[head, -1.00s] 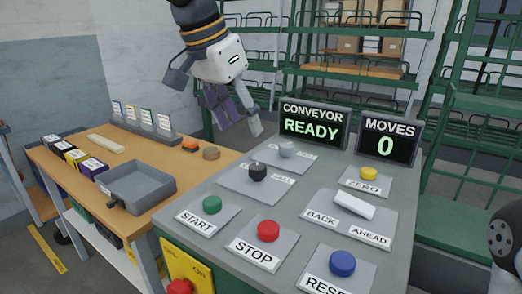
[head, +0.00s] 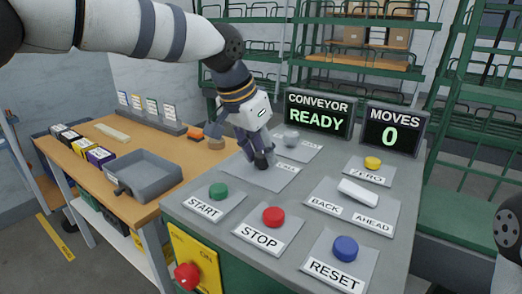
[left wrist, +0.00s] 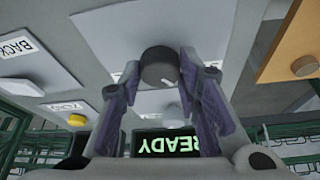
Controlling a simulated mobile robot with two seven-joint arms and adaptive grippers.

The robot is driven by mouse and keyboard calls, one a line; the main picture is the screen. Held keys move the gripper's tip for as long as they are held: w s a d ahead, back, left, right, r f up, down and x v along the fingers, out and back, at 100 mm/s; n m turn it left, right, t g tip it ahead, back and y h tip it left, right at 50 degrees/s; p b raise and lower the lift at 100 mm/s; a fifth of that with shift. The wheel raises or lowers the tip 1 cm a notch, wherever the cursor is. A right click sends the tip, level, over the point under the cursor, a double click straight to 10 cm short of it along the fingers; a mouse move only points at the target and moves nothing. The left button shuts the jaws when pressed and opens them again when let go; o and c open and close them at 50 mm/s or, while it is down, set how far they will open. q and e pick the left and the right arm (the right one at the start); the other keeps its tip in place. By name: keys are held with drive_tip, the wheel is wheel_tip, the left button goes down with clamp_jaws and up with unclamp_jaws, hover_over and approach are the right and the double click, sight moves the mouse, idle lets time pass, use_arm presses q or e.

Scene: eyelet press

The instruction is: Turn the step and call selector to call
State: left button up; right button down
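The step and call selector is a round black knob (left wrist: 159,68) on a grey plate (head: 262,181). A white pointer line on it points to the lower right in the left wrist view. In the head view the CALL label (head: 286,168) is right of the knob; the STEP label is hidden behind my gripper. My left gripper (head: 262,160) points down at the knob. Its purple fingers (left wrist: 160,70) stand one on each side of the knob, with what look like narrow gaps; contact is hard to tell. My right gripper is not in view.
A grey knob (head: 291,139) sits just behind the selector. Green (head: 218,190), red (head: 273,216), blue (head: 345,248) and yellow (head: 372,163) buttons and a white rocker (head: 358,193) share the panel. The display (head: 318,114) reads CONVEYOR READY and the counter (head: 391,130) reads 0.

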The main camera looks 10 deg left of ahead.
use_arm(q)
drive_tip(key=shift+c, duration=0.4)
drive_tip(key=shift+f+m, duration=0.1)
drive_tip(key=shift+m, duration=0.2)
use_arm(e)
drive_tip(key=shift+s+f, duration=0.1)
use_arm(q)
drive_tip(key=m+g+h+b, duration=0.1)
drive_tip(key=m, duration=0.2)
drive_tip(key=shift+w+a+f, duration=0.1)
drive_tip(key=shift+w, duration=0.05)
drive_tip(key=m+g+b, duration=0.1)
drive_tip(key=m, duration=0.2)
drive_tip(key=shift+w+m+h, duration=0.1)
drive_tip(key=shift+m+h, duration=0.2)
drive_tip(key=shift+h, duration=0.1)
drive_tip(key=m+g+b, duration=0.1)
drive_tip(key=m+g, duration=0.1)
drive_tip(key=m, duration=0.2)
drive_tip(key=shift+b, duration=0.35)
drive_tip(key=shift+m+g+b, duration=0.4)
drive_tip(key=shift+m, duration=0.9)
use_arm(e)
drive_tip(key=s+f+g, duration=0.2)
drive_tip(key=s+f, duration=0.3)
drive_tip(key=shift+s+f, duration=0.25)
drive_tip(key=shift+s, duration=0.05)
use_arm(q)
drive_tip(key=shift+r, duration=0.2)
